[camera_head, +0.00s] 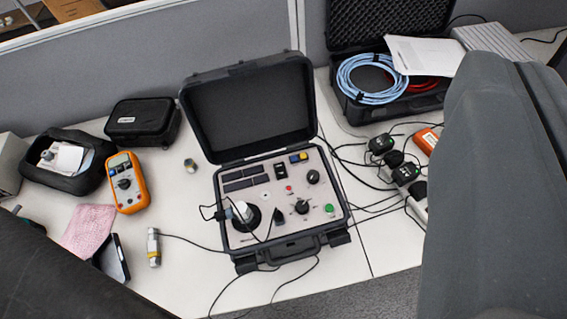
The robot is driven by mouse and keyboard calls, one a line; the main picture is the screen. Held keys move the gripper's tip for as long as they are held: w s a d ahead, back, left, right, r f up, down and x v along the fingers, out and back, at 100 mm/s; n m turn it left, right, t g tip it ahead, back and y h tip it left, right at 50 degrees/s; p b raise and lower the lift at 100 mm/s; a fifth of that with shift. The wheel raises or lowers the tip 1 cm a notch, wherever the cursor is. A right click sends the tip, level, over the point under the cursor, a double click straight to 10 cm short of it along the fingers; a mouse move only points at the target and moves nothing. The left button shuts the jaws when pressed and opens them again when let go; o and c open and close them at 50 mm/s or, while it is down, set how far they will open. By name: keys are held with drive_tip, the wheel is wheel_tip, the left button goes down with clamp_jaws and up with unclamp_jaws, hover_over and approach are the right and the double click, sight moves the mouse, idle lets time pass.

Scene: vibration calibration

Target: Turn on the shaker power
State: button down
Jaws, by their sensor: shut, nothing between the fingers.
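The shaker is an open black case (335,225) with a light grey control panel, on the white desk. Its lid (250,107) stands up at the back. The panel has a black round shaker head (243,216) at left and a black knob (301,206) near the middle. A green button (329,209) is at lower right, a small red button or light (289,188) in the middle, and a black switch-like part (280,171) near the top. The labels are too small to read, so I cannot tell which control is the power. My gripper is not in view.
A large dark grey shape (505,190) blocks the right side, and another dark shape (60,275) the lower left. An orange multimeter (125,183), cables, black adapters (381,144) and a case with a blue hose (372,75) surround the shaker. Grey partitions stand behind.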

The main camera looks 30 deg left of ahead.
drive_tip(key=w+a+f+n+g+y+p, duration=0.25)
drive_tip(key=w+a+f+g, duration=0.2)
drive_tip(key=w+f, duration=0.8)
drive_tip(key=w+a+f+n+g, duration=0.1)
drive_tip(key=a+f, duration=0.2)
drive_tip(key=f, duration=0.5)
drive_tip(key=w+a+f+n+g+y, duration=0.1)
drive_tip(key=a+f, duration=0.3)
drive_tip(key=f, duration=0.4)
drive_tip(key=w+a+f+n+g+y, duration=0.1)
drive_tip(key=a+f+n+g, duration=0.2)
drive_tip(key=f, duration=0.4)
drive_tip(key=shift+w+a+f+p, duration=0.25)
drive_tip(key=shift+a+f+p, duration=0.05)
drive_tip(key=shift+a+f, duration=0.1)
hover_over(281, 171)
drive_tip(key=s+d, duration=0.1)
drive_tip(key=s, duration=0.1)
drive_tip(key=f, duration=0.8)
drive_tip(key=shift+w+b, duration=0.2)
drive_tip(key=shift+b, duration=0.15)
drive_tip(key=f, duration=0.3)
drive_tip(key=shift+s+d+f, duration=0.15)
drive_tip(key=shift+s+f, duration=0.05)
drive_tip(key=shift+f, duration=0.25)
